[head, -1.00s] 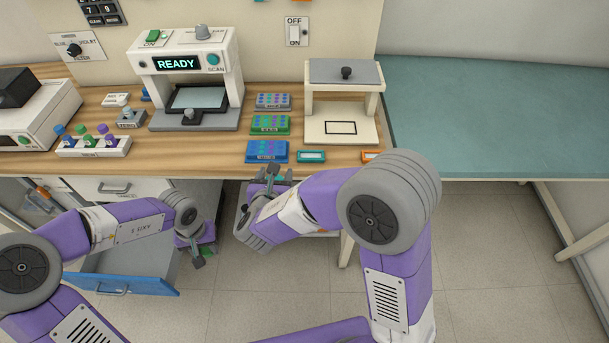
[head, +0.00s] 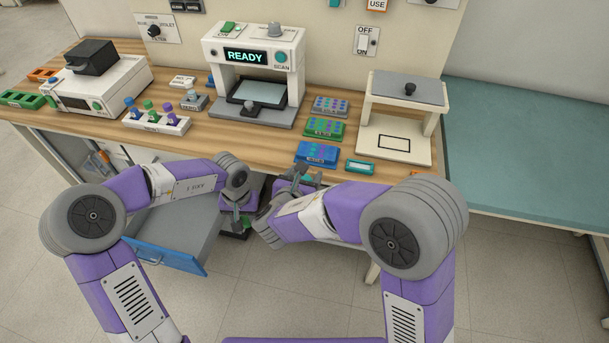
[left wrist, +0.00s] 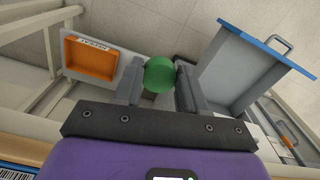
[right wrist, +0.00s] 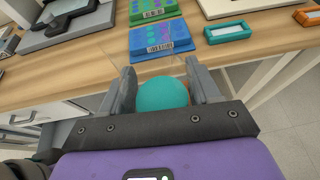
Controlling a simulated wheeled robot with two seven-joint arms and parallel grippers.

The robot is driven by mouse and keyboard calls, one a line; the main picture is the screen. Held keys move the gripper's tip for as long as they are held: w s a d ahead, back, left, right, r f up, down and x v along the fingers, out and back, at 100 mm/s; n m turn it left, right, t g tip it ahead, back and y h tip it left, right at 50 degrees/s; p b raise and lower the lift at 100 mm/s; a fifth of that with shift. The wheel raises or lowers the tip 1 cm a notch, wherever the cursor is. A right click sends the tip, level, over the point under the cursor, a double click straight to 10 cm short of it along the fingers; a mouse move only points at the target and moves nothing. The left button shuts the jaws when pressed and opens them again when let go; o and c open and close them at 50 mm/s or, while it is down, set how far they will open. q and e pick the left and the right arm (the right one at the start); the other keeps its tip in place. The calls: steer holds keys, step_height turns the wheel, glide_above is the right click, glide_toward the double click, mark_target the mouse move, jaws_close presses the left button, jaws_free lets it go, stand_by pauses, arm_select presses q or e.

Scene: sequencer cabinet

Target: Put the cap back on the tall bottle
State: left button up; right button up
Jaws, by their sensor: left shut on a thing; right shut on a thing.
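My left gripper (head: 236,227) is low in front of the bench, beside the open drawer. In the left wrist view its fingers are shut on a green round thing (left wrist: 160,74), seen end-on. My right gripper (head: 302,178) is at the bench's front edge, below the blue rack. In the right wrist view its fingers are shut on a teal rounded thing (right wrist: 163,94). The two held things are apart. The fingers and the end-on angle hide most of both, so I cannot tell cap from bottle.
The drawer (head: 168,254) stands open below the bench. An orange tray (left wrist: 90,55) shows in the left wrist view. The blue rack (head: 317,153), green rack (head: 325,129) and scanner (head: 255,70) stand on the bench. The teal side table (head: 540,150) is bare.

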arm_select(q)
steer(key=w+d+r, duration=0.3)
steer(key=w+r, duration=0.3)
steer(key=r, duration=0.1)
steer(key=w+d+r, duration=0.3)
steer(key=w+r, duration=0.4)
steer(key=s+d+r+n, duration=0.2)
steer(key=s+d+r, duration=0.1)
steer(key=r, duration=0.2)
steer(key=s+d+r+n, duration=0.2)
steer(key=s+d+r, duration=0.1)
steer(key=r, duration=0.2)
steer(key=s+d+r+n, duration=0.2)
steer(key=s+d+r, duration=0.1)
steer(key=d+r, duration=0.1)
steer(key=shift+s+d+r, duration=0.1)
steer(key=shift+s+r, duration=0.3)
steer(key=shift+r, duration=0.1)
steer(key=shift+f, duration=2)
steer(key=shift+s+d, duration=0.1)
